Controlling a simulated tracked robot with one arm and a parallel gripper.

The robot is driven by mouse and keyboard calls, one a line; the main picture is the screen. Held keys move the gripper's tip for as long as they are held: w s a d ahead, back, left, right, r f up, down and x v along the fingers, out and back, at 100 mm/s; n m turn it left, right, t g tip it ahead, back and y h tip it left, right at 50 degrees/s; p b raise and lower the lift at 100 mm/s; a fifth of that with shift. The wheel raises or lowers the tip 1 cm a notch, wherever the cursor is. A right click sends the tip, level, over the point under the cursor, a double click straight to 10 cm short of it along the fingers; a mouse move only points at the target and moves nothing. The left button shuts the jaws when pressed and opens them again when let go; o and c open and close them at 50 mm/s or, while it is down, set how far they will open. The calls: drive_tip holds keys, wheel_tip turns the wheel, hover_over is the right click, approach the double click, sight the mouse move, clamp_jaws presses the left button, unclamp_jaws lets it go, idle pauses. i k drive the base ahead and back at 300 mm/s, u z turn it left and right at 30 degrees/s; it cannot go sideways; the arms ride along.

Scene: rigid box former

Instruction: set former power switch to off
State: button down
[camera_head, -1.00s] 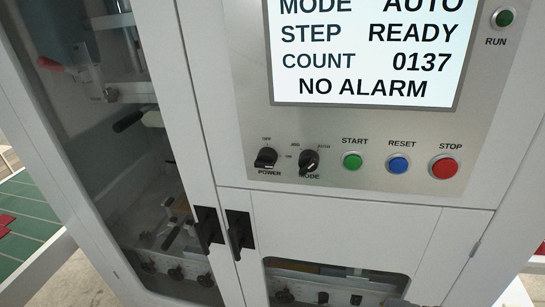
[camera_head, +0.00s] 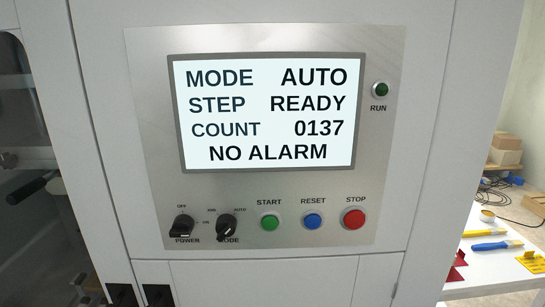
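The black POWER knob (camera_head: 184,226) sits at the lower left of the control panel (camera_head: 150,110). OFF is marked above it and ON to its right; its exact pointing is too small to tell. The black MODE knob (camera_head: 227,226) is just to its right, with JOG and AUTO marked above. The lit screen (camera_head: 264,112) reads MODE AUTO, STEP READY, COUNT 0137, NO ALARM.
Right of the knobs are a green START button (camera_head: 270,223), a blue RESET button (camera_head: 313,222) and a red STOP button (camera_head: 355,219). A white table (camera_head: 480,262) with tools stands to the right.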

sight(183, 225)
drive_tip(key=u, duration=2.55)
drive_tip(key=i, duration=0.35)
drive_tip(key=z, duration=1.9)
